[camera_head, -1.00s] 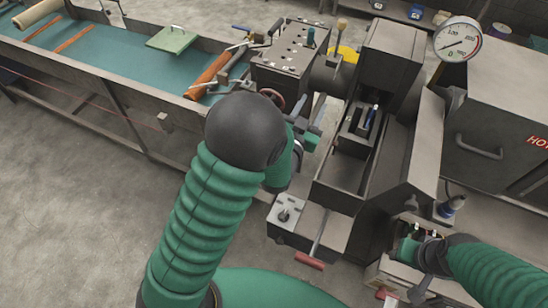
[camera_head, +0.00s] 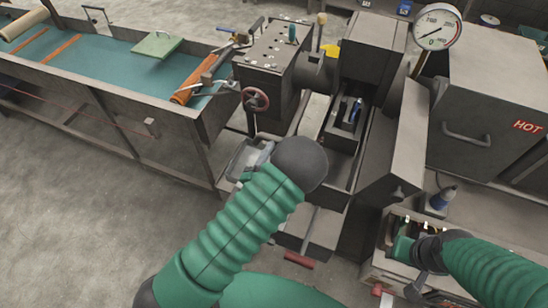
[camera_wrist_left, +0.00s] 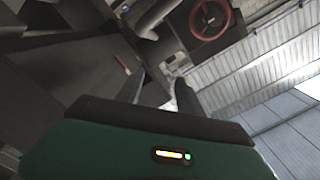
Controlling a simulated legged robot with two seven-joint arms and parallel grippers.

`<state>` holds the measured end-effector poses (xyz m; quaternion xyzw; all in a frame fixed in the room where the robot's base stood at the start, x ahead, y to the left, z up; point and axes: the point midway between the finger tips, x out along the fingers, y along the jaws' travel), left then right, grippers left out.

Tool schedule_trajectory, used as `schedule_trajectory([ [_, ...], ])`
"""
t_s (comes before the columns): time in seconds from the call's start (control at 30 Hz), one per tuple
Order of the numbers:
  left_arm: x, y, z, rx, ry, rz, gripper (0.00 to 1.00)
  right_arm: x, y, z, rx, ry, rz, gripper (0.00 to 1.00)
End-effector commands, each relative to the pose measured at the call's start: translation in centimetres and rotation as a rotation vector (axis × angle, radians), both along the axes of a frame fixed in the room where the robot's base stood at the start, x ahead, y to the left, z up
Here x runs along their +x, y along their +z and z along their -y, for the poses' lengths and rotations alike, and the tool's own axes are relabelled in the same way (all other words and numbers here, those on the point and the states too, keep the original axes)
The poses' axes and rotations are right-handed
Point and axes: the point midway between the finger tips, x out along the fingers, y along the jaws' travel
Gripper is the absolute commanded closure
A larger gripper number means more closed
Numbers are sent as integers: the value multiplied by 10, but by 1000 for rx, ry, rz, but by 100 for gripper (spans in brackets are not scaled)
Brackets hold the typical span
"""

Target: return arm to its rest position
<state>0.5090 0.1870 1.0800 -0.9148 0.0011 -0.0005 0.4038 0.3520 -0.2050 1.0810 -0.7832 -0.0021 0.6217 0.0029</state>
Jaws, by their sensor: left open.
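My left arm (camera_head: 240,226) is a green ribbed sleeve with a dark rounded joint (camera_head: 300,163), reaching from the bottom of the head view to the front of the machine. Its gripper is hidden in the head view. In the left wrist view the left gripper (camera_wrist_left: 160,88) shows two dark fingers apart, with nothing seen between them. My right arm (camera_head: 495,272) comes in from the right edge, bent, with its dark joint (camera_head: 440,250) over a box at lower right. Whether the right jaws are open is unclear.
A red handwheel (camera_head: 255,99) sits on the machine block, and also shows in the left wrist view (camera_wrist_left: 209,19). A red-handled lever (camera_head: 299,259) sticks out in front. The teal-topped table (camera_head: 85,65) stands left. Grey floor (camera_head: 75,215) is clear at lower left.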

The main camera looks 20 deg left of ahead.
Motion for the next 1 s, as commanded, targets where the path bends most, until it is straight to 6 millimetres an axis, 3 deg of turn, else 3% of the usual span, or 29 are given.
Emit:
schedule_trajectory([
  [0.57,3,-2,-5,-25,18,-19,56,1,0,0,0,1,2,60],
  [0.67,10,-14,-14,-118,87,-115,56,1,-4,0,0,1,2,60],
  [0.8,11,-43,-26,-360,225,-374,56,0,-13,0,0,0,1,60],
  [0.87,2,-53,-24,-459,274,-501,56,0,-16,0,0,0,1,60],
  [1.0,-37,-59,-12,-629,364,-792,56,0,-24,0,0,0,1,60],
])
